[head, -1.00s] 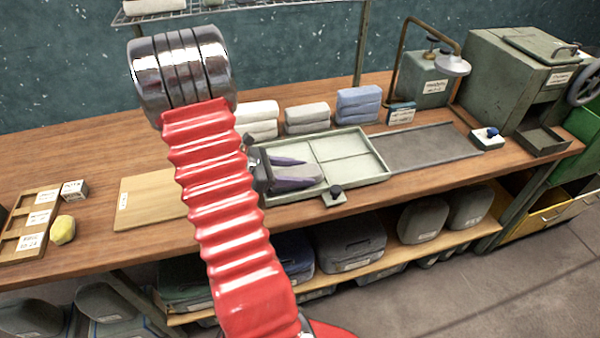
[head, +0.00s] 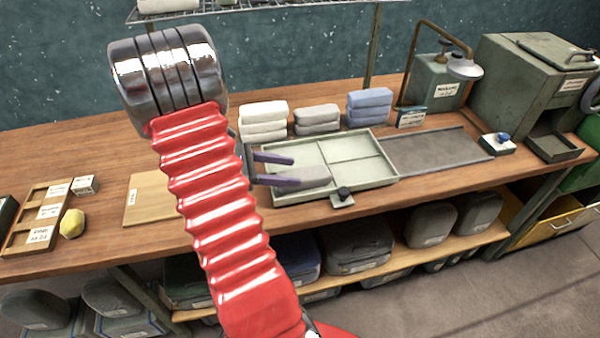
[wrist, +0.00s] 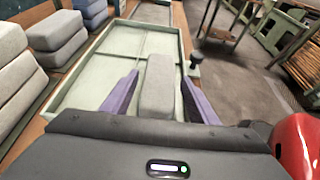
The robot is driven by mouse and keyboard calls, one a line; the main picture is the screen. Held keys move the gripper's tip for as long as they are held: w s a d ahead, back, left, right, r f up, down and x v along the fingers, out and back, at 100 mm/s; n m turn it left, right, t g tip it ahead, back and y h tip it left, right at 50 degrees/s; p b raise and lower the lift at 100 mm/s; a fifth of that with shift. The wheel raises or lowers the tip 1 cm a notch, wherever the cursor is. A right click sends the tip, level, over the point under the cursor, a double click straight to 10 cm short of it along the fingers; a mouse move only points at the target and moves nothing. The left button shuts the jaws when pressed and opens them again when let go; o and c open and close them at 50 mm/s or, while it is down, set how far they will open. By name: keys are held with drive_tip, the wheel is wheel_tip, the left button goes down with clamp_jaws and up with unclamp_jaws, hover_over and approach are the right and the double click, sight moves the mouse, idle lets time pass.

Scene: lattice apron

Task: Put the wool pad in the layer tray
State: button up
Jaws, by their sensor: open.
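The wool pad, a grey block (head: 314,175), lies in the front left compartment of the pale green layer tray (head: 383,160). In the wrist view the pad (wrist: 159,85) lies lengthwise ahead of my gripper, inside the tray (wrist: 84,83). My gripper (head: 295,171) is open, with its two purple fingers at the tray's left end. In the wrist view the fingers (wrist: 161,78) stand on either side of the pad's near part, with a gap visible on each side. The near finger hides part of the pad in the head view.
White (head: 263,120), grey (head: 317,119) and blue (head: 369,106) pad stacks stand behind the tray. A dark-knobbed block (head: 343,198) sits at the tray's front edge. A grey slab (head: 435,148) lies to the right. A wooden board (head: 146,198) lies left of my arm.

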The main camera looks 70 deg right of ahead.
drive_tip(key=v, duration=0.4)
drive_tip(key=shift+w+a+r, duration=0.15)
drive_tip(key=shift+w, duration=0.15)
drive_tip(key=shift+w+a, duration=0.1)
drive_tip(key=shift+w, duration=0.05)
idle(0.4)
drive_tip(key=w+a+r+m+t+y, duration=0.2)
drive_tip(key=w+a+r+t, duration=0.1)
drive_tip(key=a, duration=1.1)
drive_tip(key=w+a+r+m+t+y, duration=0.2)
drive_tip(key=a+r+t, duration=0.3)
drive_tip(key=a, duration=0.9)
drive_tip(key=w+a+r+m+t+y, duration=0.2)
drive_tip(key=a+t, duration=0.7)
drive_tip(key=a, duration=0.5)
wheel_tip(320, 180, up, 3)
drive_tip(key=w+y, duration=0.1)
drive_tip(key=w, duration=0.1)
drive_tip(key=shift+w, duration=0.25)
